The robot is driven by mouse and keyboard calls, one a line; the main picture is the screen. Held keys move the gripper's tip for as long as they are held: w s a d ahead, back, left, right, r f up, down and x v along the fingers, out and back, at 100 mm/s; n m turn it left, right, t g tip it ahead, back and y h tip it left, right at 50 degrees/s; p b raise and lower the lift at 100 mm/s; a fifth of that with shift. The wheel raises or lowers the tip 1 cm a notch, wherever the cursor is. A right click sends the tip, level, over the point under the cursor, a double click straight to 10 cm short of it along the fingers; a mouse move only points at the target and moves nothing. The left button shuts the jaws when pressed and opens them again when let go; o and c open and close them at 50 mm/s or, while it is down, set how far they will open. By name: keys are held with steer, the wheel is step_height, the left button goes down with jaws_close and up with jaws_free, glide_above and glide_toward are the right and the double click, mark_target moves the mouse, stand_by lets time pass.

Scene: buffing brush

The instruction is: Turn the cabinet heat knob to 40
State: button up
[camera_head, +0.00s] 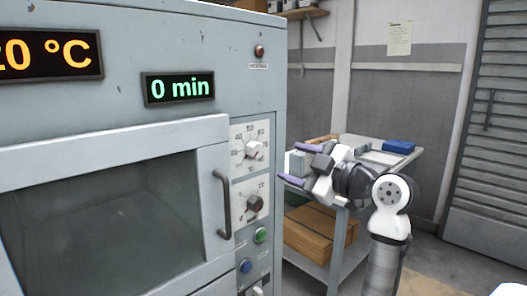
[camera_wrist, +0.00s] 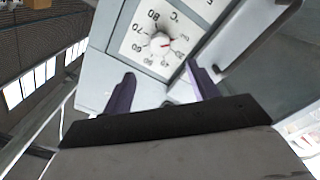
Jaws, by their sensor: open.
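The heat knob is a pale knob (camera_head: 253,149) on a white dial plate on the front of the grey cabinet (camera_head: 130,112), right of the displays. In the wrist view, the heat knob (camera_wrist: 160,42) has a small red mark on its right side, and numbers and a C show around it. The temperature display (camera_head: 45,54) is cut off at the left and reads about 20 °C. My gripper (camera_head: 294,164) is open and empty, right of the knob and apart from it. Its purple fingertips (camera_wrist: 160,71) lie below the knob in the wrist view.
A darker timer knob (camera_head: 254,204) sits just below the heat knob, and the timer display (camera_head: 178,87) reads 0 min. The door handle (camera_head: 222,204) sticks out left of the knobs. Green (camera_head: 261,235) and blue (camera_head: 246,266) buttons are below. A grey cart (camera_head: 342,237) stands behind my arm.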

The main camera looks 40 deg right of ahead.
mark_target(258, 151)
steer(key=w+p, duration=0.1)
steer(key=w, duration=0.2)
steer(key=w+p, duration=0.1)
steer(key=w, duration=0.3)
steer(key=w+a, duration=0.1)
steer(key=w, duration=0.3)
steer(key=shift+w+p, duration=0.25)
steer(key=shift+p, duration=0.15)
steer(key=shift+c, duration=0.3)
steer(key=c, duration=0.9)
